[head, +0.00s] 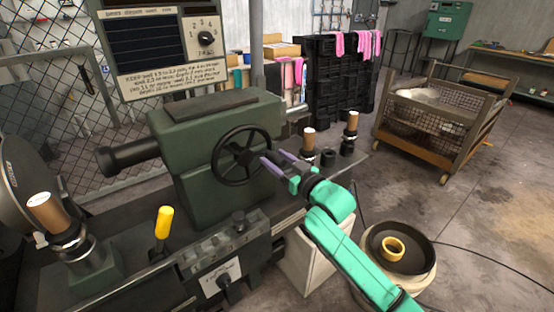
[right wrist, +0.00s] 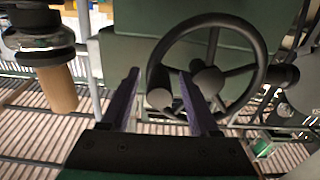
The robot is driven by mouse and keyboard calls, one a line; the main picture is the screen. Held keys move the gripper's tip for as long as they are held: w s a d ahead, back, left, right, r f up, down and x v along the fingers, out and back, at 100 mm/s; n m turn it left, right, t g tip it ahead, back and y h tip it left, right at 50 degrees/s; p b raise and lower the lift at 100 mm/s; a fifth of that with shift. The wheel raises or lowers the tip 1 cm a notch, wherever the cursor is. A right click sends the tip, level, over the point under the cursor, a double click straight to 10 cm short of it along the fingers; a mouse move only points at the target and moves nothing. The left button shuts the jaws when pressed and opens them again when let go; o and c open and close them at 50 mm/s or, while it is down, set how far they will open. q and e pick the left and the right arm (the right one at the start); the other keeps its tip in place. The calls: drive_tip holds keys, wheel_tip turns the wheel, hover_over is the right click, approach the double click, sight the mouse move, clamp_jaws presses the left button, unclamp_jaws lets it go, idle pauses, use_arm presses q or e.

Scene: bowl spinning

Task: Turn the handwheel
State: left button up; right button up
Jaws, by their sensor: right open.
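The handwheel (head: 215,160) is a black spoked wheel on the front of a green machine housing (head: 195,190). In the right wrist view its rim (right wrist: 262,60) surrounds a round hub (right wrist: 207,82). A short dark handle (right wrist: 158,92) stands out near the rim. My right gripper (head: 273,158) is open, with two purple fingers pointing at the wheel's right side. In the right wrist view the fingers (right wrist: 158,78) are apart, and the handle appears between their tips. I cannot tell whether they touch it. My left gripper is not in view.
A yellow-handled lever (head: 164,222) and a wood-topped fitting (head: 48,213) stand left on the bench. Wood-topped tools (head: 309,139) stand right of the wheel. A drum with a yellow ring (head: 393,248) is by my right arm. A wire cart (head: 440,115) stands behind, with open floor around.

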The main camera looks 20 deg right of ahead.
clamp_jaws()
idle(1.4)
